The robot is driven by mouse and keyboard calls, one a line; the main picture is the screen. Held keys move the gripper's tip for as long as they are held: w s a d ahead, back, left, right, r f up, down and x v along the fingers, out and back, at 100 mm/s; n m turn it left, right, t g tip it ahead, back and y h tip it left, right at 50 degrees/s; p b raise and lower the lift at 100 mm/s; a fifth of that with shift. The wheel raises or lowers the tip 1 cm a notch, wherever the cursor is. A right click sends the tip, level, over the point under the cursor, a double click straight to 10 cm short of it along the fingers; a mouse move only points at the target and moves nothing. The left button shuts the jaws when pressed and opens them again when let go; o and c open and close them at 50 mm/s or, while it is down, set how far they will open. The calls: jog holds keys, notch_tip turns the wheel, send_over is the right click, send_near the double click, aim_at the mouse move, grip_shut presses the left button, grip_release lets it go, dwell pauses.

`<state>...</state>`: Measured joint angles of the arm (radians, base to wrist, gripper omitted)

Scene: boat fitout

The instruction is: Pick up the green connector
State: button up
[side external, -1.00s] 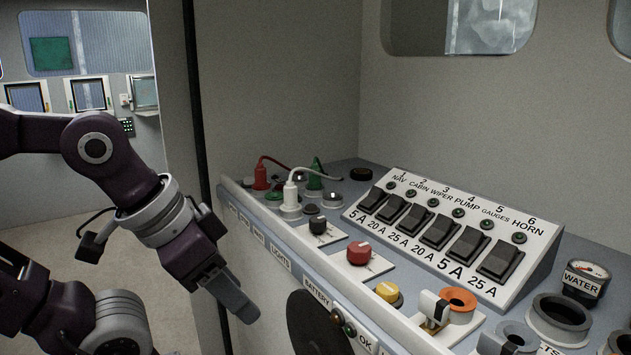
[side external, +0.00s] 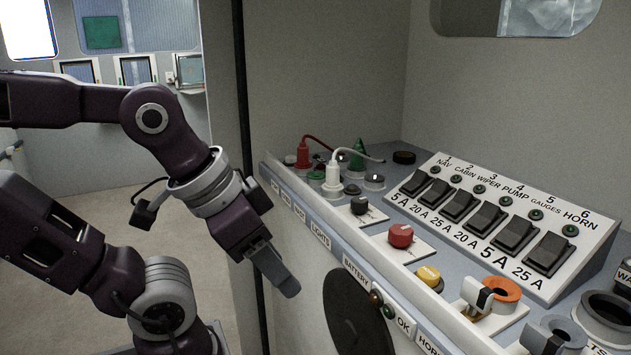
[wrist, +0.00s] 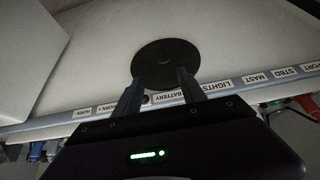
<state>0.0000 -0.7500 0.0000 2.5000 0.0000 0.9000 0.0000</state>
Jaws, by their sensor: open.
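The green connector (side external: 357,154) stands at the far left end of the console, behind the white connector (side external: 333,176) and right of the red connector (side external: 303,155). The white connector and its cable partly hide it. My gripper (side external: 290,290) is in front of the console's front edge, low and well to the near side of the connectors. In the wrist view my gripper (wrist: 158,82) is open with nothing between its fingers, facing the console's front panel and a dark round disc (wrist: 166,64).
The console has black (side external: 359,205), red (side external: 401,236) and yellow (side external: 429,277) knobs, a sloped switch panel (side external: 497,222), and an orange ring (side external: 501,289) at right. A wall post (side external: 240,120) stands left of the console. Floor space left of the console is open.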

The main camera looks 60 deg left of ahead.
jog(key=w+a+r, duration=0.2)
jog(key=w+r, duration=0.1)
jog(key=w, duration=0.2)
jog(key=w+a+r+n, duration=0.1)
jog(key=w+a+r, duration=0.2)
jog(key=w, duration=0.2)
jog(key=w+a+r+n, duration=0.1)
jog(key=w+a+r, duration=0.1)
jog(key=w, duration=0.3)
jog(key=shift+a+r+g+y, duration=0.3)
jog(key=shift+a+r, duration=0.05)
jog(key=shift+r, duration=0.25)
jog(key=w+a+r+n, duration=0.1)
jog(key=w+a, duration=0.5)
jog(key=n+y, duration=0.1)
send_over(357, 149)
jog(key=s+d, duration=0.2)
jog(key=s, duration=0.1)
jog(key=f, duration=0.1)
jog(key=shift+n+g, duration=0.3)
jog(key=shift+g, duration=0.2)
jog(key=x, duration=0.2)
jog(key=a+x, duration=0.1)
jog(key=x, duration=0.4)
jog(key=shift+w+a, duration=0.15)
jog(key=shift+w, duration=0.2)
jog(key=shift+w+f, duration=0.1)
jog(key=shift+f, duration=0.05)
grip_shut()
